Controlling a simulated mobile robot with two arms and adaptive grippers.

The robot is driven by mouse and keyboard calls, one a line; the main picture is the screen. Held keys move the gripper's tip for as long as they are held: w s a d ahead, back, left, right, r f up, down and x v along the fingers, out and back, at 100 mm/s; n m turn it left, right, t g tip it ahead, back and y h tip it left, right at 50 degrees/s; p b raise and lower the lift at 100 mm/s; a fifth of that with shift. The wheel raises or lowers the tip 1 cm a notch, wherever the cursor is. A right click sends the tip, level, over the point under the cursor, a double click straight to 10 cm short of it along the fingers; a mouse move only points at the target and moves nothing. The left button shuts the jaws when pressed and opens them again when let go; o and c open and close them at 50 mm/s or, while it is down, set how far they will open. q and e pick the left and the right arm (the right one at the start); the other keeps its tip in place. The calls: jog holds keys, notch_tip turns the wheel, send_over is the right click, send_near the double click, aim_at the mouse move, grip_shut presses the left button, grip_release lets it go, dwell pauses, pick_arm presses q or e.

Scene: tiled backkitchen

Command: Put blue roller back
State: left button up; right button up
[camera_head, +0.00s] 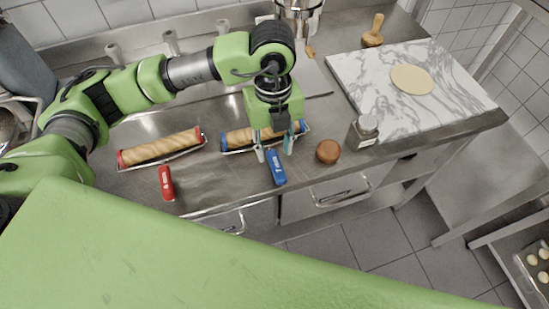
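The blue roller (236,138), a wooden rolling pin with blue ends, lies in a wire cradle on the steel counter. My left gripper (274,149) points down over the right half of the roller. Its two fingers are spread apart and overlap the roller in the picture; whether they touch it I cannot tell. The gripper hides part of the roller. A blue block-like marker (276,170) lies in front of it near the counter edge. My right gripper is not in view.
A red-ended roller (160,147) lies in another cradle to the left, with a red marker (166,184) in front. To the right are a brown ball-like object (328,151), a lidded jar (362,133) and a marble board (400,118) with flat dough (412,79).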

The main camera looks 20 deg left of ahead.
aim_at(274, 159)
pick_arm(q)
notch_tip(274, 159, up, 7)
jog(key=b, duration=0.1)
jog(key=shift+f, duration=0.15)
dwell(0.5)
